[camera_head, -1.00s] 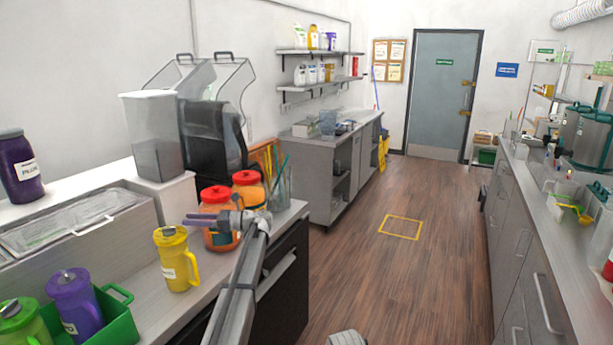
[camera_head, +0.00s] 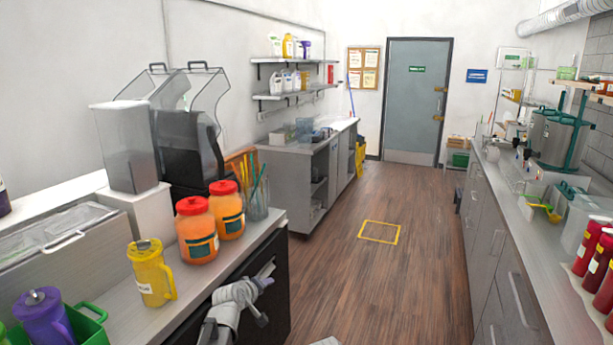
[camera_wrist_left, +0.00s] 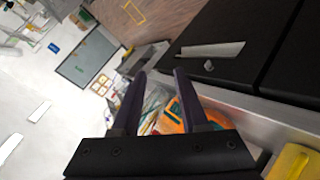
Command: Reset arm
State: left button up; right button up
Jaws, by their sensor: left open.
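My left arm (camera_head: 232,302) is low in front of the black cabinet under the left counter, below the counter's front edge. Its gripper (camera_head: 265,283) is small and partly hidden in the head view. In the left wrist view the two dark fingers (camera_wrist_left: 160,75) stand apart with nothing held between them. Beyond them, blurred orange jars show in the left wrist view (camera_wrist_left: 178,112). My right gripper is not in view.
Orange jars (camera_head: 197,235), a yellow pitcher (camera_head: 150,275) and a glass of straws (camera_head: 257,205) stand on the left counter. A purple pitcher (camera_head: 43,318) sits at lower left. Red bottles (camera_head: 598,262) stand on the right counter. The wooden floor (camera_head: 370,285) between is open.

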pick_arm(q)
jog(key=s+a+f+m+g+y, duration=0.1)
jog(key=s+f+m+g, duration=0.2)
jog(key=s, duration=0.6)
jog(key=s+a+f+m+g+y, duration=0.15)
jog(key=s+f+g, duration=0.25)
jog(key=s, duration=0.6)
jog(key=s+a+f+m+g+y, duration=0.1)
jog(key=s+f+m+g, duration=0.2)
jog(key=s, duration=0.6)
jog(key=s+d+m+g, duration=0.1)
jog(key=s+d+m, duration=0.2)
jog(key=d, duration=0.7)
jog(key=shift+s+d+y, duration=0.15)
jog(key=shift+s+y, duration=0.3)
jog(key=shift+s, duration=0.75)
jog(key=shift+m, duration=0.25)
